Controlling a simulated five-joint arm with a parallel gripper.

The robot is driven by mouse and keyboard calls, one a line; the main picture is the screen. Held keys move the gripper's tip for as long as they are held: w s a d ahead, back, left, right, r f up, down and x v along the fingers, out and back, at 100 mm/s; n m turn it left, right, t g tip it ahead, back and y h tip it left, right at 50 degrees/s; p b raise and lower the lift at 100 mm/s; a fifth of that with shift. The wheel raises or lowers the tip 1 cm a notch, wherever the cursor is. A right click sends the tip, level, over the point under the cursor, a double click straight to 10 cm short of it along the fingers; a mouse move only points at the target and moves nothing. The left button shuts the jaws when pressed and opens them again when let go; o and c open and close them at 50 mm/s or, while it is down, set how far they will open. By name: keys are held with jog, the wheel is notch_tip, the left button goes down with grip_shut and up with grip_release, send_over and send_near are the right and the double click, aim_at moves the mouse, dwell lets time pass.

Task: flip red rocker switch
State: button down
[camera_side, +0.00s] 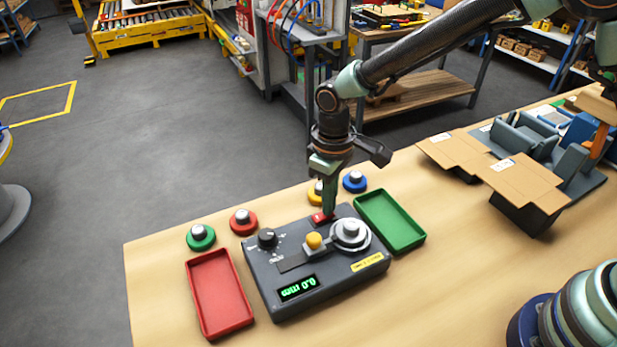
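The red rocker switch (320,218) sits at the back edge of a dark grey control box (268,288) on the wooden table. My gripper (330,208) points down with its tip at the switch's right side, and seems to touch it or hover just over it. The tip hides part of the switch, so I cannot tell which way it is tipped. The fingers look close together as one narrow green tip, and I see nothing held between them. The box also bears a black knob (267,238), a yellow-topped lever (314,241), a silver dial (350,233) and a green-lit display (298,287).
A red tray (241,306) lies left of the box and a green tray (416,239) right of it. Green (201,238), red (243,223), yellow (313,195) and blue (355,182) round pieces stand behind. Cardboard flaps (520,183) lie at the right. The front table is clear.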

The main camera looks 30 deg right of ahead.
jog(key=shift+f, duration=0.2)
jog(key=shift+r, duration=3.5)
jog(key=shift+r, duration=0.1)
jog(key=s+d+r+m+t, duration=0.3)
jog(key=d+r, duration=0.6)
jog(key=d, duration=0.2)
jog(key=s+d+r+m+t, duration=0.2)
jog(key=s+d+r+m, duration=0.1)
jog(key=s+d, duration=0.5)
jog(key=shift+d+t, duration=0.3)
jog(key=shift+d, duration=0.6)
jog(key=shift+r, duration=0.1)
